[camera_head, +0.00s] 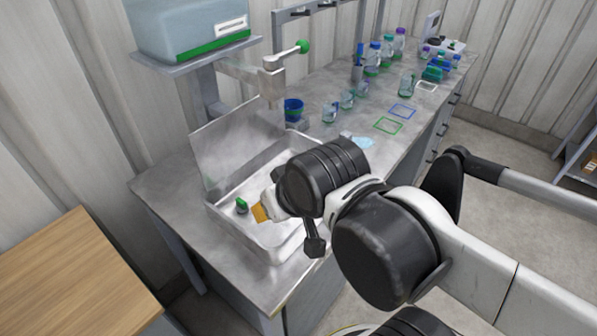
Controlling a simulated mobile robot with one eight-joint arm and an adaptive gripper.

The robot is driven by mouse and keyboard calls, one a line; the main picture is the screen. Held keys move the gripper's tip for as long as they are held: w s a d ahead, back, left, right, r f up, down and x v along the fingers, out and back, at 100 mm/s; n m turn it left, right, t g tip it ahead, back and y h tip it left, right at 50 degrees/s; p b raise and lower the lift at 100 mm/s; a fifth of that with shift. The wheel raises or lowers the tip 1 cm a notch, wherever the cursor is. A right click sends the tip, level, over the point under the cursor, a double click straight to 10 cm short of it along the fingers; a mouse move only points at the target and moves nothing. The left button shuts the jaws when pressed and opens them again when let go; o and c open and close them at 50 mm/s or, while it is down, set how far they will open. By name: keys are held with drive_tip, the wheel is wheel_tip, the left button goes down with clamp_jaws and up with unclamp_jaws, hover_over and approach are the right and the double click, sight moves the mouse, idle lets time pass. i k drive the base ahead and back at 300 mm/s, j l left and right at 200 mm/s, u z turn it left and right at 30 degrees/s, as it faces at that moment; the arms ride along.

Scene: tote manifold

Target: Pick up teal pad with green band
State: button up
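A small green pad (242,204) stands in the metal sink basin (225,215), near its left side. It looks dark teal and green, but it is too small to make out the band clearly. My arm reaches over the right side of the basin, right of the pad. My gripper (315,243) shows only as a dark piece below the black wrist joint. Most of it is hidden, and its opening cannot be made out. An orange-yellow piece (261,212) shows just right of the pad, by the white end part; I cannot tell what it belongs to.
A tap with a green knob (303,47) rises behind the basin. A blue cup (293,108) and several bottles (373,58) stand along the bench. A pale blue flat item (362,142) lies near my wrist. A wooden table (75,275) is at lower left.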

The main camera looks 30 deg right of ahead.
sight(434, 73)
drive_tip(key=z, duration=1.85)
drive_tip(key=i+l, duration=0.25)
drive_tip(key=i, duration=0.25)
drive_tip(key=i+l, duration=0.2)
drive_tip(key=i, duration=0.3)
drive_tip(key=i+l+u, duration=0.1)
drive_tip(key=i+l, duration=0.15)
drive_tip(key=i, duration=0.3)
drive_tip(key=i+l, duration=0.25)
drive_tip(key=i, duration=0.25)
drive_tip(key=i+l, duration=0.25)
drive_tip(key=i, duration=0.25)
drive_tip(key=i+l+u, duration=0.1)
drive_tip(key=i+l, duration=0.2)
drive_tip(key=i, duration=0.2)
drive_tip(key=i+l, duration=0.3)
drive_tip(key=i, duration=0.2)
